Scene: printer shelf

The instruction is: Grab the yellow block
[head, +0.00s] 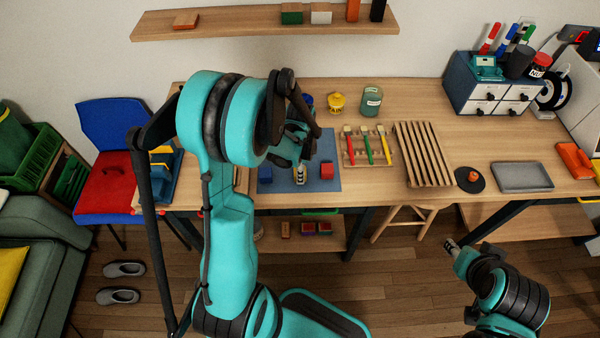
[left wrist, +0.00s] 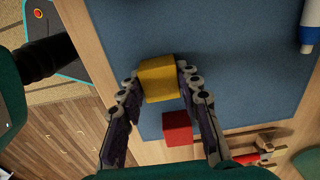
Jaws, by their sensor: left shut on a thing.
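The yellow block (left wrist: 158,80) sits between the two fingers of my left gripper (left wrist: 158,86) in the left wrist view, over the blue mat (left wrist: 240,70). Both fingertips touch its sides, and the gripper is shut on it. In the head view my left gripper (head: 297,160) is low over the blue mat (head: 267,182), and my arm hides much of that area. I cannot tell whether the block rests on the mat or is slightly lifted. My right gripper (head: 452,247) is low at the right, apart from the table; its jaws are too small to read.
A red block (head: 327,170) lies close beside the yellow one and also shows in the left wrist view (left wrist: 177,128).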

